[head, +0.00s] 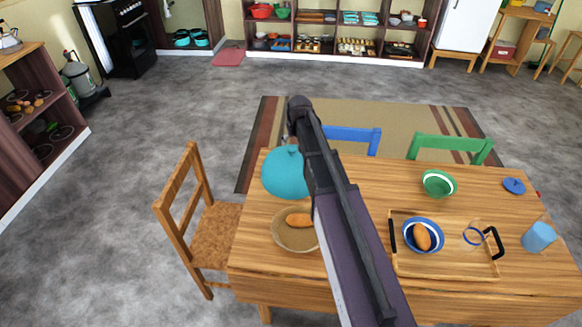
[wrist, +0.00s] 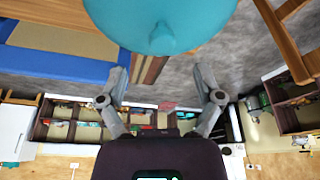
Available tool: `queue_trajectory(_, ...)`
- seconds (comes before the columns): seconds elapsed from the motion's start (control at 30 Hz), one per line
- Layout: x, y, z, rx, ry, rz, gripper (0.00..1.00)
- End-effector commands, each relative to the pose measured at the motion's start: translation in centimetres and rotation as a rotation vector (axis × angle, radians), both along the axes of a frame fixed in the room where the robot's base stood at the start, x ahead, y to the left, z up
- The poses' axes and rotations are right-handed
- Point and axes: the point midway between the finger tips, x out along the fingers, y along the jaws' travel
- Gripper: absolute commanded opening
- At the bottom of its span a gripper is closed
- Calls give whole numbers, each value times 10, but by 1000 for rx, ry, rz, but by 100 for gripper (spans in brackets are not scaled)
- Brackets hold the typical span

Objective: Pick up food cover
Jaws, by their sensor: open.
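The food cover (head: 287,174) is a teal dome with a small knob on top, at the far left corner of the wooden table (head: 380,185). My arm hides its right edge, and I cannot tell if its rim touches the table. In the wrist view the cover (wrist: 162,15) fills the top middle, its knob pointing toward my gripper (wrist: 162,88). My gripper is open, its two fingers apart with nothing between them. The knob is beyond the fingertips, not between them. In the head view my arm mostly hides the gripper.
A shallow bowl (head: 283,241) with a bread roll is just nearer than the cover. A tray (head: 455,266) with a blue bowl, a green bowl (head: 438,184) and a blue cup (head: 538,237) are on the right. A wooden chair (head: 168,212) stands left; blue and green chairs stand behind.

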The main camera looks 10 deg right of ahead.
Motion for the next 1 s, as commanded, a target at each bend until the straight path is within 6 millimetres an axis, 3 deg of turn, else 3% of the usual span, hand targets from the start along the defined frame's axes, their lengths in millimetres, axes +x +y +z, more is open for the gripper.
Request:
queue_trajectory(0.13, 3, 1, -12, 0, 0, 0, 84)
queue_trajectory(0.73, 5, 2, -16, 0, 0, 1, 84)
queue_trajectory(1.0, 10, 3, -32, 0, 0, 1, 84)
